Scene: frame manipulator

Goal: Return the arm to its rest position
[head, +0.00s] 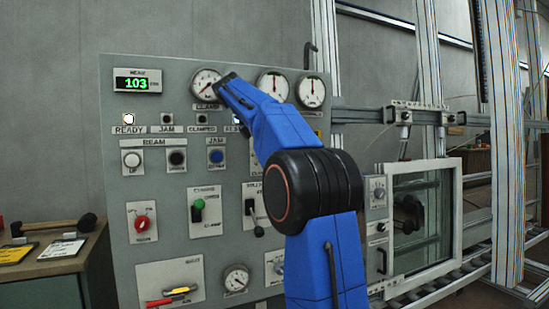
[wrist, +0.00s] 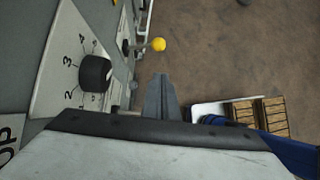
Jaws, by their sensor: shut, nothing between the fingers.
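My gripper (wrist: 163,98) shows in the wrist view as dark grey fingers, closed together with nothing between them. It is beside a control panel (wrist: 45,80) and over brown floor, not visibly touching anything. In the head view my blue arm rises from the bottom centre, bends at a large black joint and reaches up and left in front of the grey panel (head: 165,178). The gripper itself cannot be made out there.
A black knob (wrist: 95,73) on a numbered plate and a yellow-tipped lever (wrist: 158,44) are close to the gripper. The head view shows a windowed box (head: 455,210), aluminium posts (head: 428,70) at right and a side bench (head: 50,263) at left.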

